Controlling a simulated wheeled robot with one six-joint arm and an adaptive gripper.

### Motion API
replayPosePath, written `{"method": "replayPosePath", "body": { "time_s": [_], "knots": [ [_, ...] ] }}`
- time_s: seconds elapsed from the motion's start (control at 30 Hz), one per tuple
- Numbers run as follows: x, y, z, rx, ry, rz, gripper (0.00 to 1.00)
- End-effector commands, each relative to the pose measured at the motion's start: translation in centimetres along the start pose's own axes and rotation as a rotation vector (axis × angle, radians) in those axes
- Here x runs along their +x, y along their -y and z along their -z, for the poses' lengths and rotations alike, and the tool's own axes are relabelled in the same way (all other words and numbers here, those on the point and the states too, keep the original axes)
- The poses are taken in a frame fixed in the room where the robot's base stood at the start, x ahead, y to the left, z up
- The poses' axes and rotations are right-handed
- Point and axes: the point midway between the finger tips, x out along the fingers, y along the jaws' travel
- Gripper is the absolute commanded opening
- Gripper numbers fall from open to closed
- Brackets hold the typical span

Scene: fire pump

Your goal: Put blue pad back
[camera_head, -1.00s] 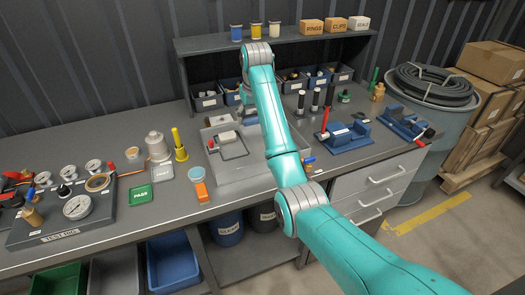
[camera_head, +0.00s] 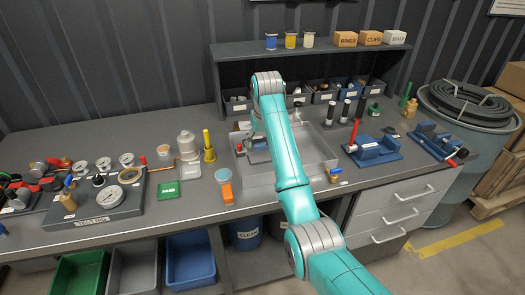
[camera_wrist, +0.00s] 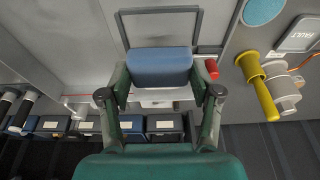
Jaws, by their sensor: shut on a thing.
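The blue pad (camera_wrist: 160,67) is a rounded block between the two fingers of my gripper (camera_wrist: 160,80) in the wrist view. The fingers are shut on its two ends. Just beyond the pad is a dark rectangular outline (camera_wrist: 160,14) on the grey tray floor. A white block (camera_wrist: 156,103) shows partly below the pad. In the head view, my gripper (camera_head: 257,146) is low over the left part of the grey tray (camera_head: 312,160), and the pad is hard to make out there. Whether the pad touches the tray floor I cannot tell.
A red-capped piece (camera_wrist: 211,68) is close beside the right finger. A yellow tool (camera_head: 208,147) and a pale stacked part (camera_head: 187,146) stand left of the tray. Bins (camera_head: 322,93) line the back under the shelf. Blue fixtures (camera_head: 374,150) stand to the right.

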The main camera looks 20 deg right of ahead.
Motion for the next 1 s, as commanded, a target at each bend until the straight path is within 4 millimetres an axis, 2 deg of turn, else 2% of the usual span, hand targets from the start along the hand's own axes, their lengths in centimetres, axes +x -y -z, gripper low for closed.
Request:
{"method": "replayPosePath", "body": {
  "time_s": [0.33,0.73,0.77,0.83,0.87,1.0],
  "knots": [
    [3.6,0.0,-1.0,0.0,0.001,0.0,0.31],
    [4.2,0.0,-1.2,0.0,0.0,0.0,0.31],
    [4.2,0.0,-1.2,0.0,0.0,0.0,0.66],
    [4.2,0.0,-1.1,0.0,-0.001,0.0,0.83],
    [4.2,0.0,-1.1,0.0,-0.001,0.0,0.89],
    [4.2,0.0,-1.1,0.0,-0.001,0.0,0.89]
  ]
}}
